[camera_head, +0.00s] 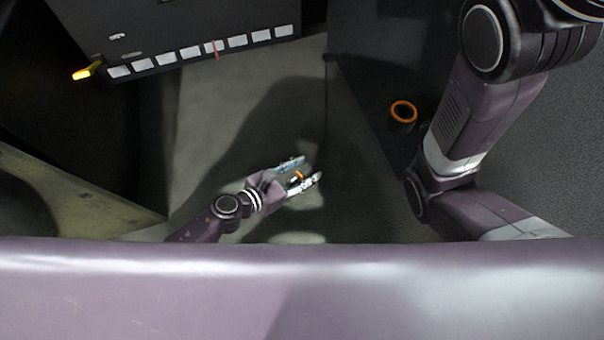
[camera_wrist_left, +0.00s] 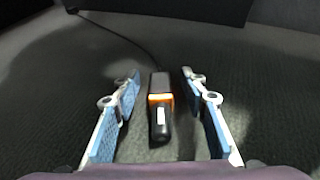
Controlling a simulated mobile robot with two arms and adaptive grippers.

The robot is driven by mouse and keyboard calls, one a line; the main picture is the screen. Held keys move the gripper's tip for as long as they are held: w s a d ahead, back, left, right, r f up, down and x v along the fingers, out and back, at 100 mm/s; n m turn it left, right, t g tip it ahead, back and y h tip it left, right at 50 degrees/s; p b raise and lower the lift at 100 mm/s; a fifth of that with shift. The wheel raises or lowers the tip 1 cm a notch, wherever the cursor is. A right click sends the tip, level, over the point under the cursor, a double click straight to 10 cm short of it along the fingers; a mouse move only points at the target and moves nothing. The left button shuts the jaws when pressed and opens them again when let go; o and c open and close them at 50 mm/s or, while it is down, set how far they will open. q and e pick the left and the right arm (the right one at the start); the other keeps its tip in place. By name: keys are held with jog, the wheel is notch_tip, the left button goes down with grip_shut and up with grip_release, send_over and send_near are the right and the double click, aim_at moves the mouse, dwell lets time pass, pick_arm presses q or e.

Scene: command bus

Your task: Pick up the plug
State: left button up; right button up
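The plug (camera_wrist_left: 160,108) is a dark, elongated body with an orange band and a white patch. In the left wrist view it lies between the two fingers of my left gripper (camera_wrist_left: 160,107), with a visible gap on each side. A thin dark cable runs from its far end. The rest of the plug is mostly hidden there. My right gripper is not in view.
A dark panel with a row of white keys (camera_head: 192,52) stands at the top left, with a yellow lit piece (camera_head: 86,72) at its corner. An orange ring (camera_head: 403,111) sits on a dark surface at the right. Grey floor (camera_head: 215,110) lies clear ahead of the gripper.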

pick_arm(q)
grip_shut()
jog(key=shift+r, duration=0.1)
